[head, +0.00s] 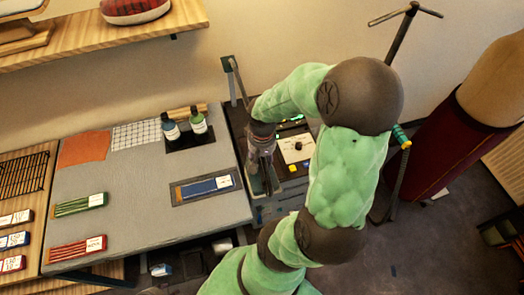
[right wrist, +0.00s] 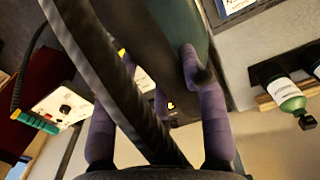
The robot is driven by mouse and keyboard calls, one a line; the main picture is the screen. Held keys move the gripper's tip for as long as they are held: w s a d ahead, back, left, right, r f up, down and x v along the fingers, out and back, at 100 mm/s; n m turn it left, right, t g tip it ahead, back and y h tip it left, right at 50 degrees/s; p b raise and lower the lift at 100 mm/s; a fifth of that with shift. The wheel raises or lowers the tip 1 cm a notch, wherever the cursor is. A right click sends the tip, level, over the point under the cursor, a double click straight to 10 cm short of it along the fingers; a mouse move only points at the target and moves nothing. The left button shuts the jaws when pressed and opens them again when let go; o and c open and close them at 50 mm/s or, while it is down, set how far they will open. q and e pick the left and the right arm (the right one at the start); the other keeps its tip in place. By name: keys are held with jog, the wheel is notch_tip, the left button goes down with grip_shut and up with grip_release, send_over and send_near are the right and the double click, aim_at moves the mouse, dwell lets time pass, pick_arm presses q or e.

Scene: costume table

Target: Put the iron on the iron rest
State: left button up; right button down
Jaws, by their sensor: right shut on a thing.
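My right gripper (head: 262,145) is over the workstation at the right end of the table. In the right wrist view its purple fingers (right wrist: 160,115) are shut around the iron (right wrist: 185,25), a dark body with a dark green side. A thick black cord (right wrist: 110,75) crosses in front of the fingers. In the head view the gripper and arm hide most of the iron. A dark, narrow tray-like area lies below the gripper; I cannot tell whether it is the iron rest or whether the iron touches it. My left gripper is not in view.
A control panel with a knob (head: 297,148) stands right of the gripper. A post (head: 229,66) rises behind. A dark red dress form (head: 445,150) stands right.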

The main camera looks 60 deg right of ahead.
jog(key=w+d+f, duration=0.6)
jog(key=d+f, duration=0.5)
jog(key=f, duration=0.1)
jog(key=shift+w+d+f, duration=0.25)
jog(key=shift+w, duration=0.1)
jog(key=shift+f, duration=0.15)
jog(key=c, duration=0.7)
grip_release()
jog(key=shift+a, duration=0.1)
notch_tip(320, 180, up, 12)
jog(key=shift+r+p, duration=0.1)
jog(key=shift+p, duration=0.25)
